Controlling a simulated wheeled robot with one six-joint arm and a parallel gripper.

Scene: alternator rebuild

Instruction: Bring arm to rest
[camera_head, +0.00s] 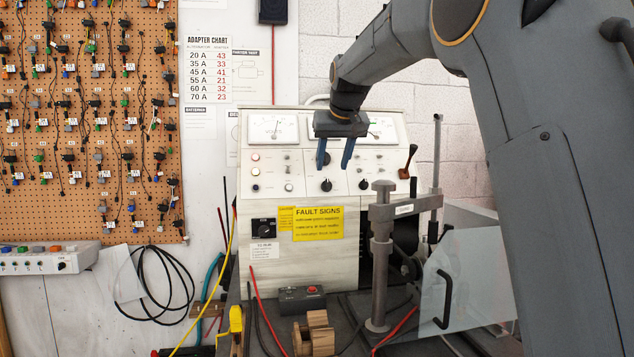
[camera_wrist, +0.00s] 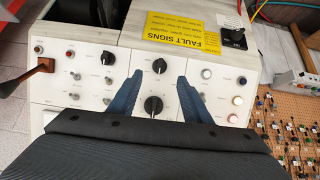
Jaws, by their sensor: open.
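My gripper (camera_head: 335,155) hangs in front of the test bench's upper panel, its two blue fingers apart and pointing down. Nothing is between the fingers. My grey arm (camera_head: 390,50) reaches in from the upper right. In the wrist view my gripper (camera_wrist: 157,95) shows both blue fingers spread, with a black knob (camera_wrist: 153,106) of the panel seen between them. I cannot tell the exact gap between the fingers and the panel. The test bench (camera_head: 262,190) has dials, knobs and a yellow fault signs label (camera_head: 318,223).
A clamp stand (camera_head: 381,255) with a metal post stands right of the bench front, beside a clear shield (camera_head: 465,280). A small black box with a red button (camera_head: 301,298) and wooden blocks (camera_head: 314,335) sit below. A pegboard of adapters (camera_head: 90,130) hangs at left.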

